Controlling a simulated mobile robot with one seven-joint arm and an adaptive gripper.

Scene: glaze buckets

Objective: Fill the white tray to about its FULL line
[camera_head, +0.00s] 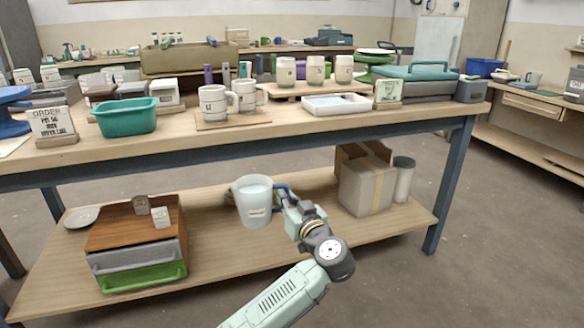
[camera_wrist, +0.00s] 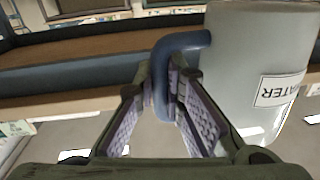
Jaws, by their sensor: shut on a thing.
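The white tray (camera_head: 314,108) sits on the tabletop, right of the middle, with a pale bluish patch inside; its fill level is too small to read. A translucent white pitcher (camera_head: 254,208) with a blue handle hangs in front of the table, below the top's front edge in the picture. It looks upright and has a pale bluish surface near its rim. My gripper (camera_head: 287,194) is shut on the pitcher's handle from the right. In the wrist view the fingers (camera_wrist: 160,100) lie on both sides of the blue handle (camera_wrist: 175,50), and the pitcher's label (camera_wrist: 279,89) reads "WATER", partly cut off.
A teal tub (camera_head: 126,116) is further left. The lower shelf holds a drawer unit (camera_head: 137,245) and a cardboard box (camera_head: 366,187).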

